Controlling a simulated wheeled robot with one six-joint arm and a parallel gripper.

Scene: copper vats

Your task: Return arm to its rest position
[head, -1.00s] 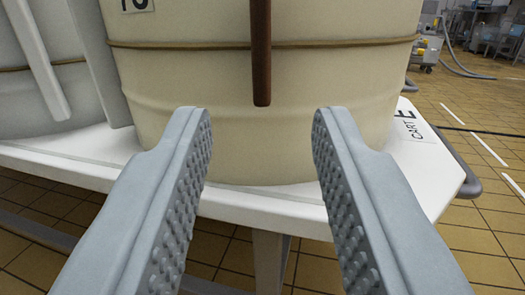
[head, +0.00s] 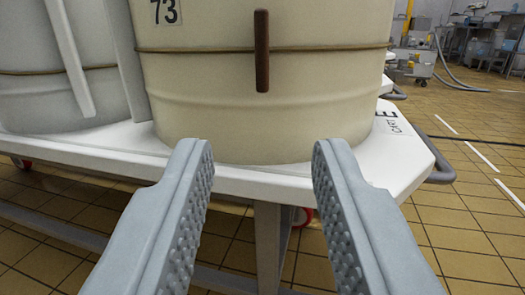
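My gripper (head: 262,150) is open and empty, its two grey studded fingers spread wide in the head view. It is in front of a large cream vat (head: 210,105) labelled 73. A brown vertical bar (head: 262,50) shows on or just in front of the vat's face, above the gap between the fingers and apart from them. The rest of my arm is not in view.
The vat stands on a white cart (head: 398,165) marked "CART E". A paler vat (head: 50,75) stands at left. A grey cart handle (head: 445,165) juts out at right. The tiled floor (head: 470,215) at right is clear; machines (head: 420,52) stand farther back.

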